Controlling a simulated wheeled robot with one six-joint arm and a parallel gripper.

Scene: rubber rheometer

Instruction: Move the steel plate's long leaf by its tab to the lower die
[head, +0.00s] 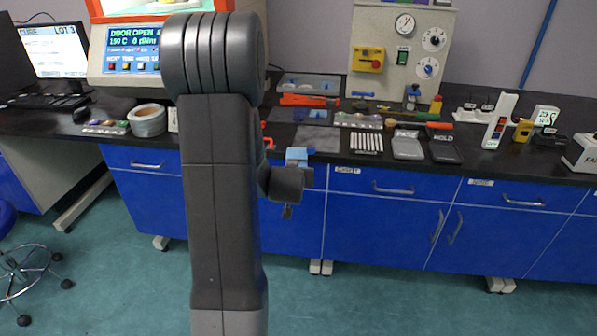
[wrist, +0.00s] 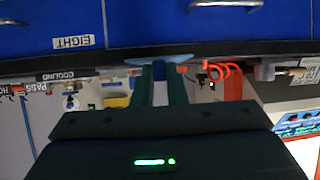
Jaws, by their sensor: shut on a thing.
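My gripper (wrist: 159,88) is shut on a blue tab (wrist: 158,70) in the wrist view. A thin pale blue-grey leaf (wrist: 134,62), seen nearly edge-on, extends to both sides above the fingertips there. In the head view my gripper (head: 298,160) is just in front of the bench edge, right of my arm, with blue showing at its end. The rheometer (head: 97,60) stands at the back left, its screen reading door open. Its orange-framed opening (head: 110,8) is cut by the picture top and partly covered by my arm; I cannot make out the lower die.
A cream control panel (head: 402,50) stands behind.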

